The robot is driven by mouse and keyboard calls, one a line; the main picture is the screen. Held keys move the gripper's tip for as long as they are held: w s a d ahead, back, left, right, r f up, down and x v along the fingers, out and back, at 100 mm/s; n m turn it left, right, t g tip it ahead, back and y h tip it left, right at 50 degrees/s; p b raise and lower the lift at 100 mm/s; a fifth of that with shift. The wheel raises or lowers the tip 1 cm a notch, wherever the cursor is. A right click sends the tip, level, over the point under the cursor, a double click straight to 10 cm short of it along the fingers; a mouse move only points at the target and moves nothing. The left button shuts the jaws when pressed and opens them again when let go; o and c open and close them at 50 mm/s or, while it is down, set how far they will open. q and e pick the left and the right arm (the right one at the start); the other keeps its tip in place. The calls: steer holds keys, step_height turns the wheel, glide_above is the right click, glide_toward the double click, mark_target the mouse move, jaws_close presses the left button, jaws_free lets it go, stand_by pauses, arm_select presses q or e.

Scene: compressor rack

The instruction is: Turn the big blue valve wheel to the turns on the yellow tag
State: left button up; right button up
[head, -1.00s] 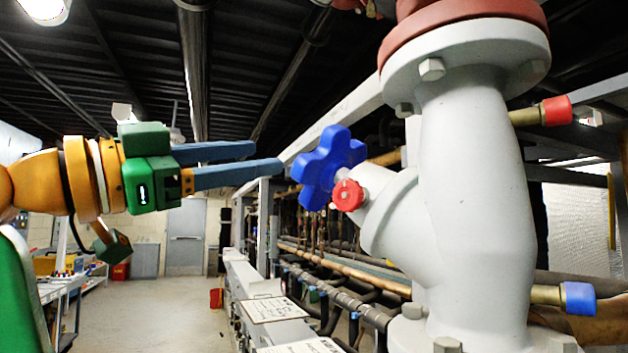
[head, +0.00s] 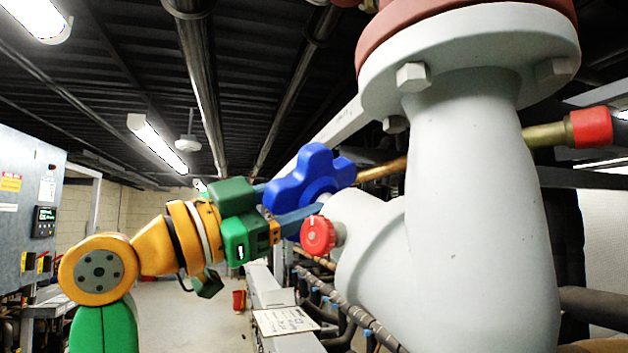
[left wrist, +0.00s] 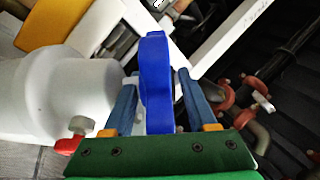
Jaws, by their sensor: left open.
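The big blue valve wheel (head: 310,178) is lobed and sits on a side branch of the large grey valve body (head: 475,200). My left gripper (head: 296,200) is open, with its jaws on either side of the wheel. In the left wrist view the wheel (left wrist: 156,85) stands edge-on between the two blue fingers of the gripper (left wrist: 157,85), with a visible gap to the right finger; contact on the left is unclear. One finger passes in front of the wheel in the head view; the other is mostly hidden behind it. I see no readable yellow tag. My right gripper is not in view.
A small red knob (head: 318,235) sits close below the wheel, near the front finger. A red-capped stub (head: 590,128) sticks out at the right. A white card (head: 285,320) lies on the rack below. Open floor shows at the lower left.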

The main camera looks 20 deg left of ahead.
arm_select(q)
steer(key=shift+w+f, duration=0.1)
steer(key=shift+c, duration=0.8)
jaws_close()
steer(key=shift+n+y, duration=0.3)
steer(key=shift+y, duration=0.2)
steer(key=n+y, duration=0.1)
steer(key=y, duration=0.2)
steer(key=shift+n, duration=0.4)
steer(key=shift+n+g+y, duration=0.45)
steer(key=shift+y, duration=0.7)
steer(key=shift+n+g+y, duration=0.45)
steer(key=shift+y, duration=0.7)
steer(key=shift+a, duration=0.1)
